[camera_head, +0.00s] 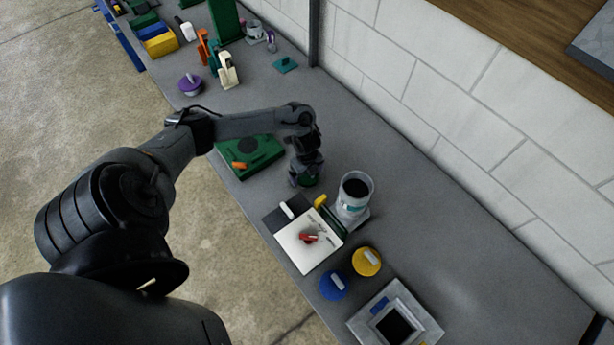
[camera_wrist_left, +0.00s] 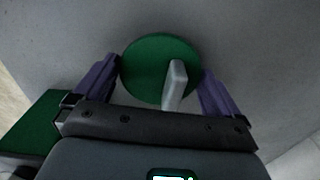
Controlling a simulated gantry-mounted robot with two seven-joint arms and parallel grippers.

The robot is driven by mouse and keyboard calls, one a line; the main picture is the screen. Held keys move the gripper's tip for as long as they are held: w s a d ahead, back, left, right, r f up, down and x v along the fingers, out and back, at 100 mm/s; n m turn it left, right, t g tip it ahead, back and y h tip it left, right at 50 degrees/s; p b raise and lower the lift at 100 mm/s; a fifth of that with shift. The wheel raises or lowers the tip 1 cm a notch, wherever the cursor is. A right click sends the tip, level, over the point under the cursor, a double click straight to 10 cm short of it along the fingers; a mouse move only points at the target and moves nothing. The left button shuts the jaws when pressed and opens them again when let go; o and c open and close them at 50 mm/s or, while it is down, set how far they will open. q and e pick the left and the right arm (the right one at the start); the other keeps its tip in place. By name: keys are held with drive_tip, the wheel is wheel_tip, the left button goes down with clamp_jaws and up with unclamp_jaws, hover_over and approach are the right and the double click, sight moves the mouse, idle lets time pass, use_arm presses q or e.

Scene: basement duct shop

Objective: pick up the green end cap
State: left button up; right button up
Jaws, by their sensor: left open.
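The green end cap (camera_wrist_left: 150,68) is a round green disc with a pale upright handle (camera_wrist_left: 176,82), seen in the left wrist view between my gripper's fingers. In the head view the green end cap (camera_head: 309,181) shows partly under my left gripper (camera_head: 305,172), on the grey bench. My left gripper is open, and its purple fingers (camera_wrist_left: 160,85) stand on either side of the cap's near part. I cannot tell whether they touch it. My right gripper is not in view.
A green plate (camera_head: 262,153) with an orange handle lies left of the gripper. A grey can (camera_head: 355,193) stands to the right. A white board (camera_head: 309,240), a blue cap (camera_head: 334,285) and a yellow cap (camera_head: 366,261) lie nearer. The bench along the wall at right is clear.

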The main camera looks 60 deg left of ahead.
use_arm(q)
drive_tip(key=shift+f, duration=0.75)
drive_tip(key=c, duration=0.7)
drive_tip(key=shift+r, duration=0.1)
